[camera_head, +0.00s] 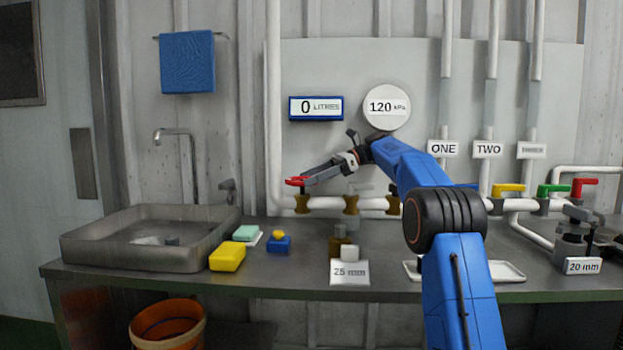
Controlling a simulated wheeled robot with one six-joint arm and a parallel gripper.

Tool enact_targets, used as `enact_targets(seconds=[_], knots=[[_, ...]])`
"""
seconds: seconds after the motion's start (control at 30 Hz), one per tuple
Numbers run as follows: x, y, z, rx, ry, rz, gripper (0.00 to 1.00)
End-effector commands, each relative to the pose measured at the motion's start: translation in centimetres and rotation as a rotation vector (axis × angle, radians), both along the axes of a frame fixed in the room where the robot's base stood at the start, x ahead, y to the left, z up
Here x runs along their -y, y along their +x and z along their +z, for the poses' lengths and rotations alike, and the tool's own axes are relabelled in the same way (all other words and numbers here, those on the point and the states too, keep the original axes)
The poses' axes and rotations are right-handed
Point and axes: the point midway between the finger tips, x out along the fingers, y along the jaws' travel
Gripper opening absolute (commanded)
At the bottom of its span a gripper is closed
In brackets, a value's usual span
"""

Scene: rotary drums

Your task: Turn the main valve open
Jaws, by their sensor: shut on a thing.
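A red lever (296,181) sits above a brass valve body (302,204) at the left end of the white horizontal pipe. I take this to be the main valve, though no label shows on it. My blue arm reaches up and left across the panel. My gripper (306,180) is shut on the red lever. The fingertips and part of the lever overlap, so the exact grip is hard to see. The gauge (387,107) reads 120 kPa and the meter (316,107) reads 0 litres.
Yellow (508,188), green (554,189) and red (584,183) levers sit at the right. A sink (150,235), a yellow sponge (228,256) and a 25 mm card (350,272) are on the bench.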

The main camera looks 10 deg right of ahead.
Motion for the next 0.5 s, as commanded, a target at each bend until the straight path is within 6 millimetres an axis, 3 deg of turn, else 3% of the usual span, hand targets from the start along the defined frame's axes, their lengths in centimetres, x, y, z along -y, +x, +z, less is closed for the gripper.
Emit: enact_targets(seconds=[0.47, 0.5], knots=[[-0.02, 0.04, -0.03, -0.002, 0.0, 0.009, 0.67], [-0.02, 0.05, -0.03, -0.002, 0.0, 0.009, 0.99]])
